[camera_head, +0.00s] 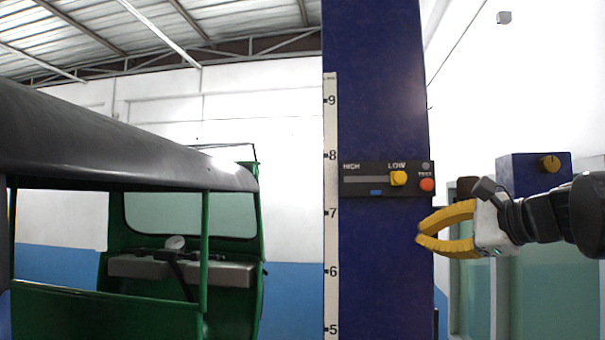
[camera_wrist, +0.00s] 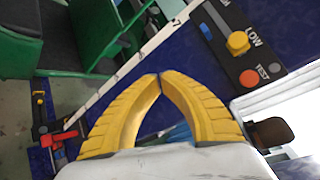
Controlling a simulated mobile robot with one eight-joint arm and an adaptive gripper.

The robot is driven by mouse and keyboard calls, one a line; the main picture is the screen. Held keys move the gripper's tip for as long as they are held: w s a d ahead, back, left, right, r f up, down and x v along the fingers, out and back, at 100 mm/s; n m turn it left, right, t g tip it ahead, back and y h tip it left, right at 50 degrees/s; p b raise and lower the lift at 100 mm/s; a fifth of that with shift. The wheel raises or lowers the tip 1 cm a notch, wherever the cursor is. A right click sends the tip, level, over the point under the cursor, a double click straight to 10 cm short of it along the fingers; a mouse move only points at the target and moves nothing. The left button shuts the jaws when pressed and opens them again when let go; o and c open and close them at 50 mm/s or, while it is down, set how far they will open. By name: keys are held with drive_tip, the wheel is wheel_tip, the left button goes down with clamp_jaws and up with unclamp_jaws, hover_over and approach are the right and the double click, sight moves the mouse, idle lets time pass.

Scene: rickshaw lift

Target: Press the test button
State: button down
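The test button (camera_head: 427,185) is a round orange-red button at the right end of a black control panel (camera_head: 366,191) on a blue lift column. In the wrist view the button (camera_wrist: 249,78) sits beside the TEST label, to the upper right of my fingers. My gripper (camera_head: 419,234) has yellow curved fingers whose tips meet with nothing between them. It is below the panel in the head view, near the column's right edge, and apart from the button. In the wrist view the fingertips (camera_wrist: 159,76) point up the picture, left of the button.
A yellow slider knob (camera_head: 398,179) sits at LOW, just left of the button. A ruler strip (camera_head: 331,240) runs down the column's left side. A green rickshaw (camera_head: 150,270) stands at the left. A blue box with a yellow knob (camera_head: 549,163) is behind my arm.

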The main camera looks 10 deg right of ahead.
sight(426, 186)
drive_tip(key=d+r+m+t+p, duration=0.1)
drive_tip(key=d+r+m+p, duration=0.1)
drive_tip(key=r, duration=0.7)
drive_tip(key=shift+d+r+m+t+p, duration=0.3)
drive_tip(key=shift+d+r+t+p, duration=0.1)
drive_tip(key=shift+d, duration=0.15)
drive_tip(key=shift+w, duration=0.25)
drive_tip(key=w, duration=0.2)
drive_tip(key=w+d, duration=0.1)
drive_tip(key=w, duration=0.1)
drive_tip(key=w+d+p, duration=0.1)
drive_tip(key=w, duration=0.1)
drive_tip(key=shift+w, duration=0.4)
drive_tip(key=shift+w+d, duration=0.2)
drive_tip(key=shift+w, duration=0.55)
drive_tip(key=shift+w+d+f+p, duration=0.1)
drive_tip(key=shift+w+p, duration=0.3)
